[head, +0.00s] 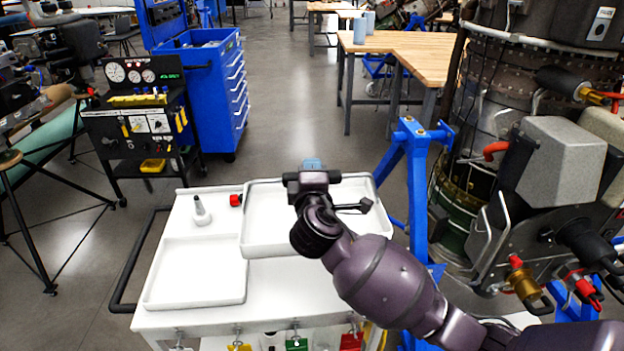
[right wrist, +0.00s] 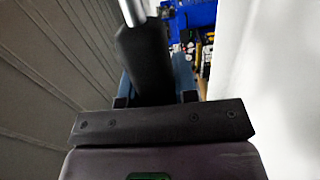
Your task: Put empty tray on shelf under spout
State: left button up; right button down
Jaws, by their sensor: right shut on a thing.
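A white cart (head: 297,289) stands in front of me in the head view. An empty white tray (head: 193,272) lies on its left half. My right gripper (head: 312,163) is over the far edge of this tray. In the right wrist view it is shut on a dark handle-like thing (right wrist: 143,60) with a silvery rod; what this belongs to is unclear. My left gripper is out of view. No spout is clearly visible.
A small white bottle (head: 201,213) with a dark nozzle and a red item (head: 235,200) stand near the back tray. A black rail (head: 132,270) runs along the cart's left side. A blue stand (head: 417,190) and turbine (head: 560,160) are close on the right. Floor behind the cart is open.

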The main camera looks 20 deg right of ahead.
jog(key=c, duration=1.6)
grip_release()
grip_shut()
